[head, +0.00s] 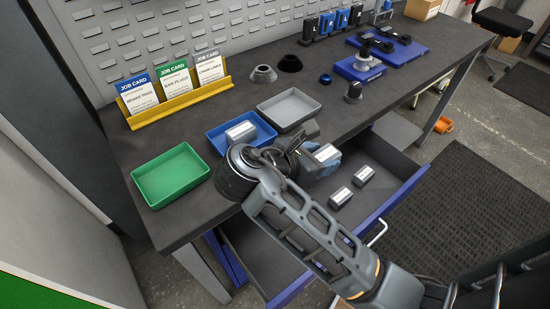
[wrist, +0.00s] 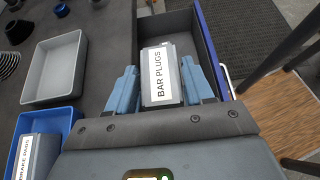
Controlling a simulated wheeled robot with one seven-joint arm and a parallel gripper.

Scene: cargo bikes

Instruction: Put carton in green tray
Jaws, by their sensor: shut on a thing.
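My gripper (head: 326,160) is shut on a grey carton with a white label, held over the open drawer. In the wrist view this carton (wrist: 161,78) reads BAR PLUGS and sits between the blue fingers. The green tray (head: 154,192) lies empty at the left front of the bench, to the left of my gripper. The blue tray (head: 264,123) holds another carton (head: 240,131), which reads BRAKE PADS in the wrist view (wrist: 28,152). The grey tray (head: 268,106) is empty.
The blue-edged drawer (head: 402,193) stands open with two cartons (head: 341,196) (head: 364,174) lying in it. A yellow rack (head: 180,104) of job cards stands behind the green tray. Dark round parts (head: 290,63) and blue-based fixtures (head: 360,68) stand farther along the bench.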

